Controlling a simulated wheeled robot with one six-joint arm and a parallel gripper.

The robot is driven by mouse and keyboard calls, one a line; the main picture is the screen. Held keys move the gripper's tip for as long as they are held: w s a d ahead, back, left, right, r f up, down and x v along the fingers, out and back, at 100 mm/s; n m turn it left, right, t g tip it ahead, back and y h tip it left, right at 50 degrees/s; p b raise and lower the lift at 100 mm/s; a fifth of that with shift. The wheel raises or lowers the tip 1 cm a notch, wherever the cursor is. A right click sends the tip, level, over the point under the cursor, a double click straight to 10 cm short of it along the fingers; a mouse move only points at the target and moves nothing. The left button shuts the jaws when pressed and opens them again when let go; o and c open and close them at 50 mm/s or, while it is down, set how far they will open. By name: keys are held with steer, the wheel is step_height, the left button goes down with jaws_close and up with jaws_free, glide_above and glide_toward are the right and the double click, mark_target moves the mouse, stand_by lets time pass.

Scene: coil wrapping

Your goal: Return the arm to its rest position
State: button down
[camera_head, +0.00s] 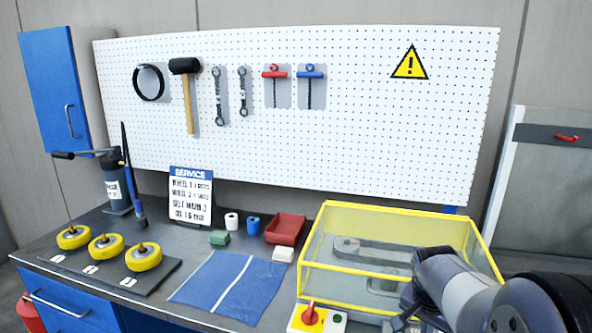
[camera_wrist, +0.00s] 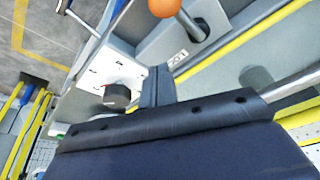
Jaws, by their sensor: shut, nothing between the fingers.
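My arm reaches in from the lower right of the head view, in front of the yellow-framed clear case. My gripper (camera_head: 404,318) is low there, near the case's front edge, and partly cut off by the frame. In the wrist view my gripper (camera_wrist: 158,84) shows as dark fingers shut together, with nothing between them. They point toward a pale box with a dark round knob (camera_wrist: 117,95). I cannot tell the gap between the fingers and the box.
The clear case (camera_head: 385,213) covers a belt and pulleys. A control box (camera_head: 318,320) with a red knob stands in front. A blue mat (camera_head: 215,283), red bin (camera_head: 285,229) and yellow wheels (camera_head: 143,257) lie left. An orange ball knob (camera_wrist: 164,6) shows in the wrist view.

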steer(key=shift+w+d+f+n+t, duration=0.2)
steer(key=shift+d+n+t, duration=0.1)
steer(key=shift+d+n, duration=0.5)
steer(key=shift+w+n+p, duration=0.25)
steer(key=shift+n+p, duration=0.1)
steer(key=shift+n, duration=0.25)
steer(key=shift+a, duration=0.1)
